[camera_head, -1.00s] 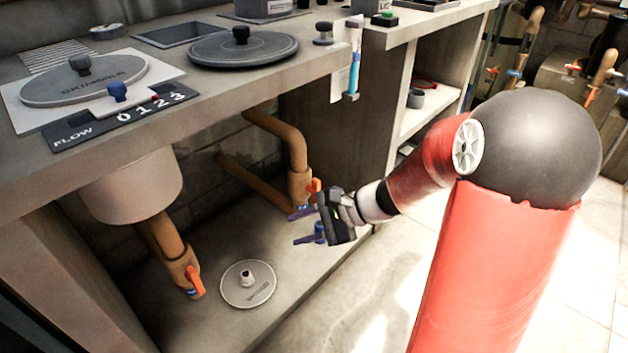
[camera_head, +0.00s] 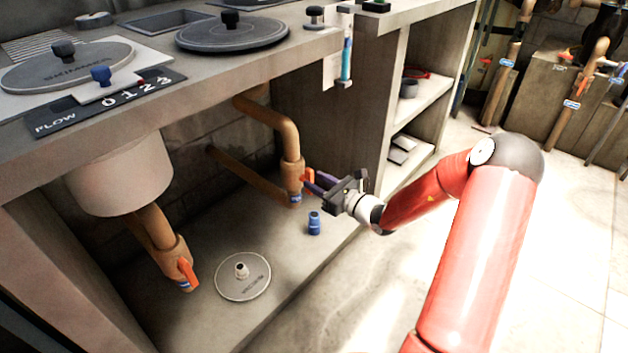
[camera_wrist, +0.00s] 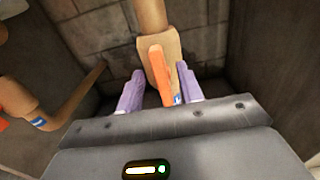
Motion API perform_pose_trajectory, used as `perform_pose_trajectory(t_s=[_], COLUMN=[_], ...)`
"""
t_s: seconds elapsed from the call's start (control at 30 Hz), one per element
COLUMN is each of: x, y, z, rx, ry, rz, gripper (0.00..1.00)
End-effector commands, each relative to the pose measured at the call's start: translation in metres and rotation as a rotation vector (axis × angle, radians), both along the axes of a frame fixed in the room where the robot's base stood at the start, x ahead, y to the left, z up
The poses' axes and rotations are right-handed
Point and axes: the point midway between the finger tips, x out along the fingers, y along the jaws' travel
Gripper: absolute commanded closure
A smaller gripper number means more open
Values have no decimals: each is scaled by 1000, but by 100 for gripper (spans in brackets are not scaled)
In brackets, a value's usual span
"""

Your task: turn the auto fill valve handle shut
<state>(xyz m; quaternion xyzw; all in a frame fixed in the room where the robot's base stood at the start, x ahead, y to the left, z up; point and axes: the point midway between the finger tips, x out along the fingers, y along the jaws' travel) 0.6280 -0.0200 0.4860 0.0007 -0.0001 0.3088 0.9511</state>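A brown pipe under the counter carries a valve with an orange handle (camera_head: 308,180). In the wrist view the orange handle (camera_wrist: 160,75) stands upright along the pipe, slightly tilted. I cannot read a label saying which valve is the auto fill. My gripper (camera_head: 318,183) has reached this valve from the right. I cannot tell whether a finger touches the handle.
A second valve with an orange handle (camera_head: 187,272) is on the pipe below the white skimmer bucket (camera_head: 120,180). A round grey lid (camera_head: 243,277) and a small blue fitting (camera_head: 314,222) are on the shelf floor. The counter (camera_head: 200,85) overhangs the pipes.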

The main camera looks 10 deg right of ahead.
Motion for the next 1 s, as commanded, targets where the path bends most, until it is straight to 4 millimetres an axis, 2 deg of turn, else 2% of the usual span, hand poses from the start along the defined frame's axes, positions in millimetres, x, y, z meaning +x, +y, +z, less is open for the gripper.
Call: perform_pose_trajectory(t_s=[0.17,0.43,0.47,0.73,1.0], x=[12,14,14,14,14], y=[9,10,10,10,10], z=[0,0,0,0,1], rx=[-1,-1,-1,-1,13], ry=[0,0,0,0,11], rz=[1,0,0,0,0], gripper=[63,63,64,100,100])
